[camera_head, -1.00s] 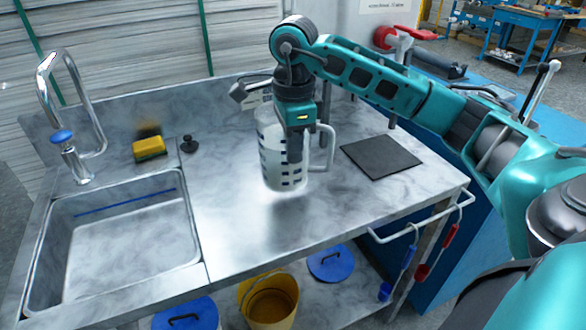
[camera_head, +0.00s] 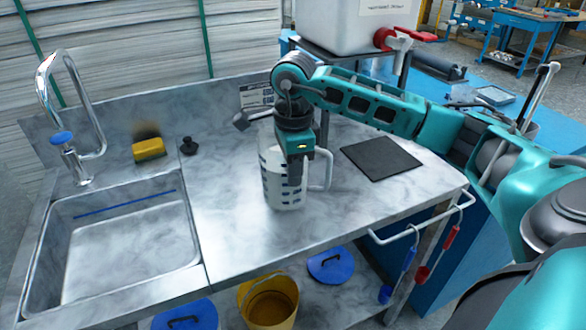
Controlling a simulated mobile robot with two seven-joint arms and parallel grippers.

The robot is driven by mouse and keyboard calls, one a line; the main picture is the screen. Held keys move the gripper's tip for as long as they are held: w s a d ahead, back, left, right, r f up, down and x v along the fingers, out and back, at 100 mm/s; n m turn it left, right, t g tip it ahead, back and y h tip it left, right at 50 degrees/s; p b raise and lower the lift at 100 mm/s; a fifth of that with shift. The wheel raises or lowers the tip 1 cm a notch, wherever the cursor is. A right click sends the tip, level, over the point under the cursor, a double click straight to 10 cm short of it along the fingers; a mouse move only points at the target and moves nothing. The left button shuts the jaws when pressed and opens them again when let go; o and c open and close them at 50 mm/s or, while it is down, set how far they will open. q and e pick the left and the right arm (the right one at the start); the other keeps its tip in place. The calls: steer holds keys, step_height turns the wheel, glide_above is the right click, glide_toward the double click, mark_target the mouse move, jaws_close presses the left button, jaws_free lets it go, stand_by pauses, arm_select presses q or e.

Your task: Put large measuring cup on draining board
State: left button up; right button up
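The large measuring cup (camera_head: 272,182) is clear with dark markings and a handle on its right side. It is upright over the draining board (camera_head: 235,225), the flat metal area right of the sink. Its base appears to rest on the board, though the exact contact is hard to tell. My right gripper (camera_head: 295,172) points down at the cup, with a dark finger against its near wall, and appears shut on it. The other finger is hidden. My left gripper is not in view.
The sink (camera_head: 125,240) with its tap (camera_head: 75,120) is at the left. A dark square mat (camera_head: 381,158) lies at the right. Board space left and in front of the cup is clear.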

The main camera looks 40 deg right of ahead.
steer(key=o, duration=0.3)
step_height(320, 180, up, 12)
steer(key=p, duration=0.1)
steer(key=shift+s+r, duration=0.15)
stand_by(0.3)
steer(key=shift+a, duration=0.1)
stand_by(0.4)
